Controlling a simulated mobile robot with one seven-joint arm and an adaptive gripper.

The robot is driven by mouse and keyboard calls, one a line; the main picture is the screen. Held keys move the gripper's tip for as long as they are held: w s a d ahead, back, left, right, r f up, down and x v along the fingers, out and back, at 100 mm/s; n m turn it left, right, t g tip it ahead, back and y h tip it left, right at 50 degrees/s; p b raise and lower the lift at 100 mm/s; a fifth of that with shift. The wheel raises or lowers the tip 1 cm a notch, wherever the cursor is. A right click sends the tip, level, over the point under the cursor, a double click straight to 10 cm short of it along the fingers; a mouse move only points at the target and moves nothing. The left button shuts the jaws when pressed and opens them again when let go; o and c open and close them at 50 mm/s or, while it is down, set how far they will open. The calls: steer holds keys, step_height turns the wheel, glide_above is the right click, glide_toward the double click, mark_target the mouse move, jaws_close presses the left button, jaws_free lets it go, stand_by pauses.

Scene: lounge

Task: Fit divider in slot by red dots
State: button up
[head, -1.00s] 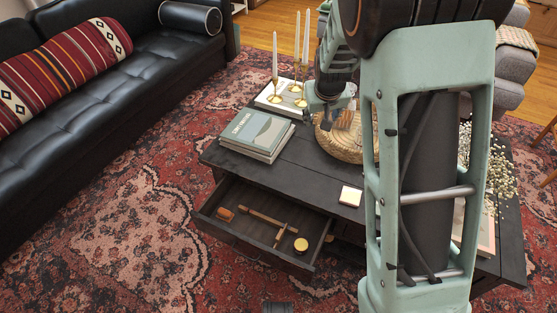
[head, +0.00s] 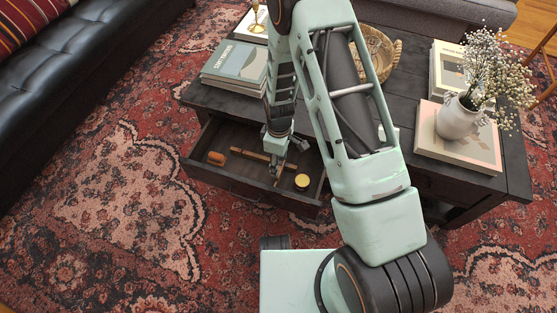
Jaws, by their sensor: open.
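A light wooden strip (head: 250,154), which looks like the divider, lies in the open drawer (head: 228,182) of the dark coffee table. My gripper (head: 278,167) is low over the drawer, at the right part of the strip, and hides some of it. Its fingers are small and dark here; it is open, with nothing seen held. I cannot tell whether it touches the strip. No slot and no red dots can be made out.
An orange-brown item (head: 216,158) lies at the drawer's left and a round yellow tin (head: 302,181) at its right. On the tabletop are stacked books (head: 236,66), a woven basket (head: 385,50) and a white vase of flowers (head: 461,115).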

step_height(320, 180, down, 8)
steer(key=b, duration=0.5)
steer(key=shift+s+f+b, duration=0.1)
steer(key=shift+f+b, duration=0.05)
steer(key=shift+b, duration=0.15)
steer(key=o, duration=0.4)
steer(key=shift+s, duration=0.1)
steer(key=shift+c, duration=1.3)
steer(key=c, duration=0.6)
steer(key=shift+c, duration=0.2)
